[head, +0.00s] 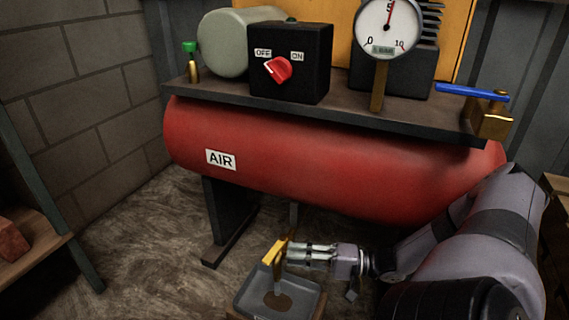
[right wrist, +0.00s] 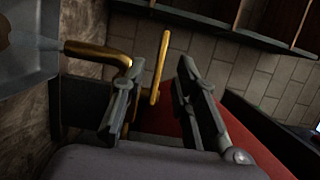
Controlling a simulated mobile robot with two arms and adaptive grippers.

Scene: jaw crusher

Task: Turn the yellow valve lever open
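The yellow valve lever (head: 273,253) shows low in the head view, under the red tank and above a grey tray. In the right wrist view the lever (right wrist: 160,68) is a thin yellow bar standing upright in the picture. A brass pipe (right wrist: 98,52) with a bend lies to its left, partly behind a finger. My right gripper (head: 289,254) reaches in from the right at the lever. In the right wrist view its fingers (right wrist: 158,78) are apart, with the lever in the gap between them. I cannot tell whether either finger touches it. My left gripper is not in view.
The red AIR tank (head: 300,160) hangs close above my right forearm. The grey tray (head: 257,298) holds a brown puddle. A blue lever (head: 472,92), a red OFF/ON knob (head: 279,69) and a gauge (head: 388,25) sit on top. A shelf (head: 30,240) stands left.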

